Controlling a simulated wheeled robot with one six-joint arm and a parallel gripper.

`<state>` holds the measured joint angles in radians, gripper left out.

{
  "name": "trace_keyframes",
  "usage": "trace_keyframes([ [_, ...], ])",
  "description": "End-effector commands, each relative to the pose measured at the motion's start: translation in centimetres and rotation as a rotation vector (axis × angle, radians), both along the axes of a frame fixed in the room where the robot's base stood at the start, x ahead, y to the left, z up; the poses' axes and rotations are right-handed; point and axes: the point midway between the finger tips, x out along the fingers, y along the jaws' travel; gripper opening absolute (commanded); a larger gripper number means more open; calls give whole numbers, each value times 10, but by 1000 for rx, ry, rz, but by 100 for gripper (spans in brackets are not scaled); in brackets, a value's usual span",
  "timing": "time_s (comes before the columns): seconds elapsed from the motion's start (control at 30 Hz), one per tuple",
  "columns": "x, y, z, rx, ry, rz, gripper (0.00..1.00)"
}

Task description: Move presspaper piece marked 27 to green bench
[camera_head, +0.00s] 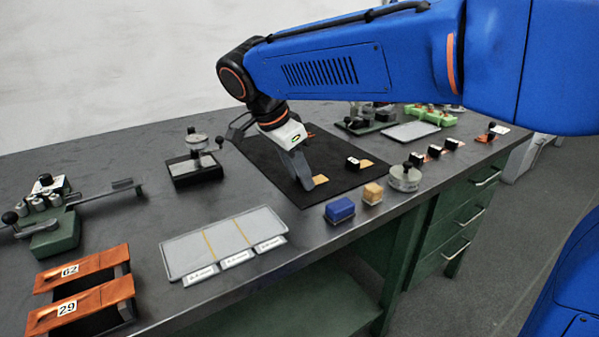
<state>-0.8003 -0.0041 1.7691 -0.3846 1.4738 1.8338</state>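My gripper (301,184), grey-fingered below a white and orange wrist, reaches down to the black mat (270,165). Its fingertips are beside a small tan piece (320,180); I cannot tell whether they touch it or whether the fingers are open or shut. A second tan piece (367,163) lies to the right, next to a black block (352,163) with a white label. I cannot read a 27 on any piece. The bench (140,220) has a dark grey top and green drawers and legs.
Orange copper pieces marked 62 (72,270) and 29 (68,308) stand at the front left. A grey tray (190,258), a blue block (340,209), a tan block (373,193) and a round metal weight (404,179) are near the front edge. Fixtures stand behind.

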Motion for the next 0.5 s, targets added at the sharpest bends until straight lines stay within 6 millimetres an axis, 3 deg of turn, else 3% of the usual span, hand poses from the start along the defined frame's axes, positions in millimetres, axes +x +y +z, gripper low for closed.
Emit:
trace_keyframes([
  [0.33,0,0,1,0,0,0,46],
  [0.5,-2,3,11,1,-1,0,46],
])
